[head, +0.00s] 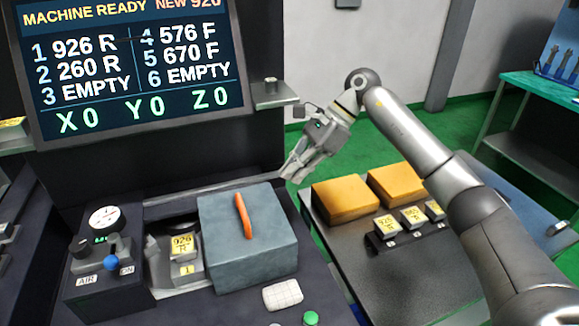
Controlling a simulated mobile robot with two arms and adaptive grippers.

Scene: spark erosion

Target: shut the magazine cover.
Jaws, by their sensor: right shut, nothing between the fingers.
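The magazine cover is a blue-grey box (255,262) with an upright orange handle (243,215) on top. It sits on the dark machine bench. At its left the magazine is exposed, with a holder labelled 926 R (182,245) and a slot marked 1 below it. Whatever lies under the cover is hidden. My right gripper (291,171) is shut and empty, above and beyond the cover's back right corner, and appears apart from it. My left gripper is not in view.
A control box (105,278) with a gauge and blue knob stands left. A screen (130,65) reading MACHINE READY rises behind. A white pad (282,295) and green button (311,318) lie in front. Right, a dark table (365,275) holds orange blocks (345,199) and labelled holders (387,228).

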